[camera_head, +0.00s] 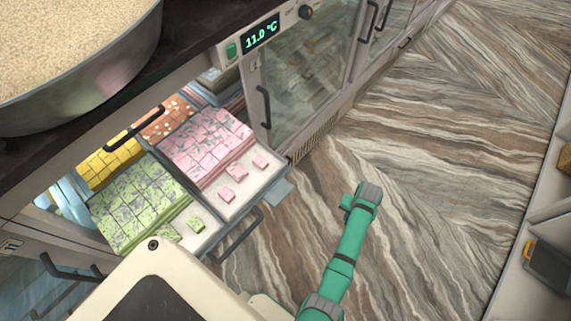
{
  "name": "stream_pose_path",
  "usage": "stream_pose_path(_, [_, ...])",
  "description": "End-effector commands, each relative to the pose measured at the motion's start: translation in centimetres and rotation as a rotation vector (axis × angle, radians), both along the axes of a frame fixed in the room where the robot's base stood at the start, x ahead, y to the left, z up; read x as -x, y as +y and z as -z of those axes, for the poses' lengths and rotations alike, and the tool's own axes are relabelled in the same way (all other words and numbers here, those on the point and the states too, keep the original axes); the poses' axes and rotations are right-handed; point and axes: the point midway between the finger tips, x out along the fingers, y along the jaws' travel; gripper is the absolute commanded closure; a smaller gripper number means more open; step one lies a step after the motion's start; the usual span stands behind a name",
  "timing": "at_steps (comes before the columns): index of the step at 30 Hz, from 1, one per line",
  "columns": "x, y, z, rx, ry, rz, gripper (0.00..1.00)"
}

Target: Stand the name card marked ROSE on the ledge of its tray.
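No name card with readable lettering shows in the head view. A tray of pink sweets (207,144) sits at the right of a pulled-out drawer. Its pale front ledge (240,194) holds 3 loose pink pieces, and I see no upright card on it. A small blue-grey flat piece (277,193) shows by the drawer's right front corner; I cannot tell what it is. My green arm reaches over the floor to the right of the drawer, apart from it. I cannot make out my gripper's fingers in this view.
A tray of green sweets (137,203) lies left of the pink one, with yellow (108,160) and orange (168,120) sweets behind. The drawer handle (241,236) juts forward. A large metal bowl (85,100) stands on the counter. The floor (440,150) at right is clear.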

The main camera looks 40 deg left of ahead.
Motion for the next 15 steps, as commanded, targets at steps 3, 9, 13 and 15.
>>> stream_pose_path(3, [-3.6, 1.5, -4.0, 0.007, -0.008, -0.132, 0.96])
stream_pose_path(9, [-8.0, 5.3, -11.2, 0.007, -0.007, -0.387, 0.96])
stream_pose_path(13, [-9.9, 8.6, -16.5, 0.009, -0.008, -0.594, 0.96])
stream_pose_path(15, [-10.4, 10.5, -19.4, 0.009, -0.007, -0.721, 0.96])
